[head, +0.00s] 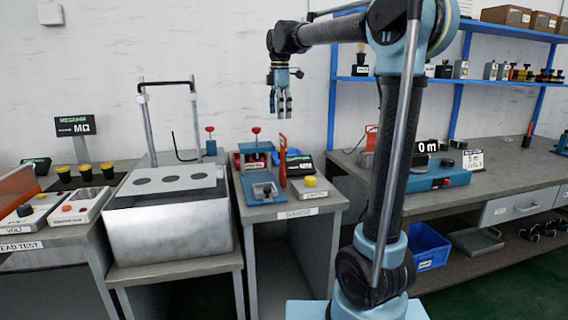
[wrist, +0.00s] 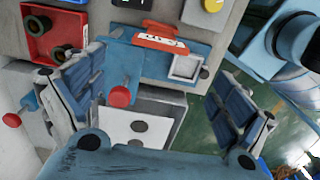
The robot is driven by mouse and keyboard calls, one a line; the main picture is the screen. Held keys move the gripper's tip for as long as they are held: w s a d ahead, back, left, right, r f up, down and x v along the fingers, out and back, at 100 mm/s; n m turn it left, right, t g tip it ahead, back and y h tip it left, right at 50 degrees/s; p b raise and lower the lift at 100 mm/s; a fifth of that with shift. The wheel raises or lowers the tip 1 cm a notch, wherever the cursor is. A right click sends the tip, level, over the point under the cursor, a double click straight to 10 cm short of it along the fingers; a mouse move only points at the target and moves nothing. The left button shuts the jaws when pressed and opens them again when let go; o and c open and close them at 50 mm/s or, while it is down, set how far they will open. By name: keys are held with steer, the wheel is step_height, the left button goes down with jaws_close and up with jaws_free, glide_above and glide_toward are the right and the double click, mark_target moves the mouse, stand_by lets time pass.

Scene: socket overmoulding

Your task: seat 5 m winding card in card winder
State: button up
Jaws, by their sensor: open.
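The card winder (head: 440,178) is a blue box on the right bench, with a black display reading "0 m" and a red button on its front. A white card marked "5 m" (head: 473,161) stands upright at the winder's right end, partly behind my arm's side of the bench. I cannot tell whether it sits in the winder or beside it. My gripper (head: 280,112) hangs fingers down, open and empty, above the middle bench, well left of the winder. In the wrist view its two fingers (wrist: 160,75) are spread apart with nothing between them. Neither card nor winder is recognisable there.
Below my gripper is a bench with a blue fixture (head: 264,190) and red handles. A grey tank (head: 168,220) with a tall frame stands left of it. A blue bin (head: 428,245) sits under the right bench. Blue shelving (head: 465,85) rises behind. The right bench front is clear.

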mark_target(283, 135)
steer(key=f, duration=0.6)
steer(key=d+f, duration=0.1)
steer(key=f, duration=0.2)
steer(key=shift+w+f, duration=0.25)
steer(key=shift+f, duration=0.8)
steer(key=shift+r, duration=0.1)
steer(key=c, duration=1.6)
